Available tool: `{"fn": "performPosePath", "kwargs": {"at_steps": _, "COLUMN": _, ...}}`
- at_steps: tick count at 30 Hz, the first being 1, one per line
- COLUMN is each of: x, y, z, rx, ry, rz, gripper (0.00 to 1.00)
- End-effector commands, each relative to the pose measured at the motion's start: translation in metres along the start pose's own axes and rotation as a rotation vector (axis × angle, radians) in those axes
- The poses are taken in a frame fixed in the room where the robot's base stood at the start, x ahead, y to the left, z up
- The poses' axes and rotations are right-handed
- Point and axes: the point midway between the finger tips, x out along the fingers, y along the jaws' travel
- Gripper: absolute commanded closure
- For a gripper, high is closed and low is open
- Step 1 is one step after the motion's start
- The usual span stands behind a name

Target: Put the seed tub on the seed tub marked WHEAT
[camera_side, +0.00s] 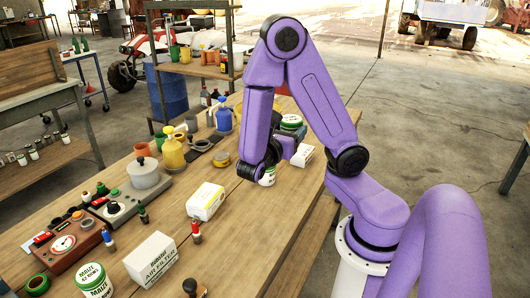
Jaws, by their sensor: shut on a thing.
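My gripper (270,163) points down over the right part of the wooden bench and is shut on a white seed tub with green markings (268,177). The arm hides the top of this tub, and its label is too small to read. I cannot tell whether its base touches the bench. Another white tub with a green lid (291,122) stands farther back, partly behind my arm; its label is not readable. A third white and green tub, marked MAIZE (93,281), stands at the front left. I cannot make out the word WHEAT on any tub.
A yellow-and-white box (205,201) and a white air filter box (151,260) lie left of my gripper. A white box (302,155) lies just right of it. Yellow (173,150) and blue (224,117) bottles stand behind.

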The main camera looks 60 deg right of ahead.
Motion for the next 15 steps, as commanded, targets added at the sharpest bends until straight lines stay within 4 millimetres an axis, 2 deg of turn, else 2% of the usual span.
{"fn": "performPosePath", "kwargs": {"at_steps": 15, "x": 0.018, "y": 0.035, "z": -0.016, "rx": 0.0, "ry": -0.001, "rz": 0.0, "gripper": 0.71}}
